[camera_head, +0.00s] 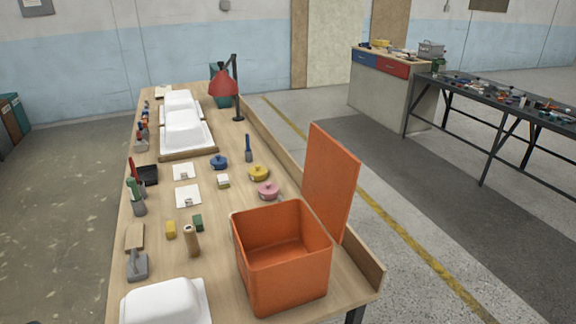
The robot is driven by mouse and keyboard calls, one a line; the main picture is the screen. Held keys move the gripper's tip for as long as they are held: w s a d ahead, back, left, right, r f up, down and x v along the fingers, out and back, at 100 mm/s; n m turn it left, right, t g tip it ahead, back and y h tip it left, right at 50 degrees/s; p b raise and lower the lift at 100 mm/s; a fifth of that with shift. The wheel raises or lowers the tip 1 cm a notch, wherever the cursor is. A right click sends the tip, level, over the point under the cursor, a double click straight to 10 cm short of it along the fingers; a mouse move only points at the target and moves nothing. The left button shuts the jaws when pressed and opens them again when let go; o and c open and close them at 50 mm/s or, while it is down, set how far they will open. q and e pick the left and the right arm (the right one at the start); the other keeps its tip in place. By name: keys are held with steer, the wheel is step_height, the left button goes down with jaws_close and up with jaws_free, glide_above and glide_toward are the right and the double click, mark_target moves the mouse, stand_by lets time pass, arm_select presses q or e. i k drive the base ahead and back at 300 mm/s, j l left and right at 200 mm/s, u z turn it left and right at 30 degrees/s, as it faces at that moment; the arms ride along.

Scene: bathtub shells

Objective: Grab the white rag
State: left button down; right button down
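Two flat white squares lie on the wooden table, one at its middle (182,173) and one just nearer (182,202); each has a small mark or item on it. They could be rags or sheets; I cannot tell which. A small pale block with a yellowish part (223,182) lies to their right. A pale flat item (163,92) at the table's far end is too small to identify. Neither of my grippers is in view, and nothing is seen held.
An open orange bin (285,283) with an upright orange panel (331,182) behind it stands at the near right. White tub shells stand near (163,303) and far (184,133). Pots, tools and a red lamp (222,84) share the table. Floor is clear left.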

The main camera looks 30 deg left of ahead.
mark_target(223, 182)
steer(key=i+l+u, duration=0.2)
steer(key=u, duration=0.2)
steer(key=i+l+u, duration=0.2)
steer(key=l+u, duration=0.2)
steer(key=i+l+u, duration=0.1)
steer(key=l+u, duration=0.3)
steer(key=i+l+u, duration=0.1)
steer(key=l+u, duration=0.6)
steer(key=l, duration=0.25)
steer(key=l+u, duration=0.35)
steer(key=l, duration=0.2)
